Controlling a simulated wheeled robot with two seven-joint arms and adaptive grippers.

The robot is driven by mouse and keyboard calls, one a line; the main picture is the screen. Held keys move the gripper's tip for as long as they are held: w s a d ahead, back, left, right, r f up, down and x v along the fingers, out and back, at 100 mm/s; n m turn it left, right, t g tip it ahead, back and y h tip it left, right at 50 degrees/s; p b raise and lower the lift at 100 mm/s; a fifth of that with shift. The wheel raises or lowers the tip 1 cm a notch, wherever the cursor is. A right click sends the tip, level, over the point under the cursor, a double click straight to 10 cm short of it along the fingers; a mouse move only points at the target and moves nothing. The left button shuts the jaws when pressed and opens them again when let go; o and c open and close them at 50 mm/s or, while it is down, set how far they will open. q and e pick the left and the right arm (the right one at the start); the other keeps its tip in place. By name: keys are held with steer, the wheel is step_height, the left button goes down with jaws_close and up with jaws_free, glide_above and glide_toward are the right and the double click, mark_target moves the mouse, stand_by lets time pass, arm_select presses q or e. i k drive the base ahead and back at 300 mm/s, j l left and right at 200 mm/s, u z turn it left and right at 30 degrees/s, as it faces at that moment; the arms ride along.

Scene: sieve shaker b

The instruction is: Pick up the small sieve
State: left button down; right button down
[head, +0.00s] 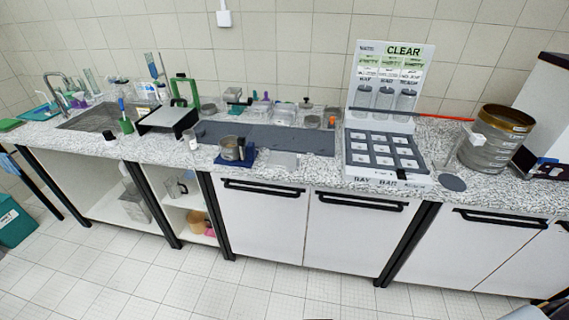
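Neither of my grippers is in view. I cannot tell for sure which thing is the small sieve. A shallow round metal piece (312,122) that may be a small sieve sits on the counter behind the dark grey mat (270,138). A round metal vessel (231,147) stands at the mat's front edge, beside a blue stand (248,158). A wide, stacked metal cylinder with a brass-coloured rim (490,140), like large sieves, stands at the right end of the counter.
A white "CLEAR" display board (390,75) with a compartment tray (384,155) stands right of the mat. A thin red rod (430,116) extends rightward behind it. A sink (105,118) is at the left. Cabinets (262,215) line the counter front; the tiled floor (190,285) before them is clear.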

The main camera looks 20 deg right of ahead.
mark_target(229, 145)
steer(key=i+u, duration=0.4)
steer(key=i+l+u, duration=0.4)
steer(key=i, duration=0.15)
steer(key=j, duration=0.1)
